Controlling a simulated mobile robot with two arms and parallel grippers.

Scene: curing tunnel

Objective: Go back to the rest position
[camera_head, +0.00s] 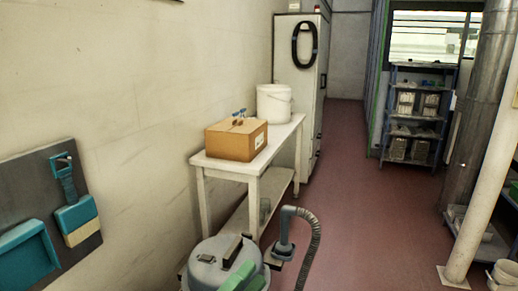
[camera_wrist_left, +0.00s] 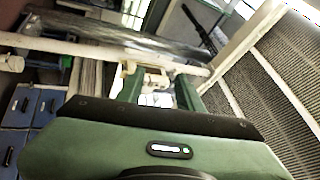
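My left gripper (camera_wrist_left: 159,88) shows in the left wrist view as a green body with a dark band and two green fingers. The fingers stand apart with nothing held between them; only background shows in the gap. In the head view, green parts at the bottom edge look like this gripper (camera_head: 250,273), in front of a grey vacuum cleaner (camera_head: 206,268). The frame cuts off most of it. My right gripper is in neither view.
A white table (camera_head: 278,143) along the left wall bears a cardboard box (camera_head: 236,141) and a white bucket (camera_head: 273,104). The vacuum's hose (camera_head: 313,240) stands before it. A shelf rack (camera_head: 414,118) and pipe (camera_head: 482,105) are at right. The red floor (camera_head: 375,215) between is clear.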

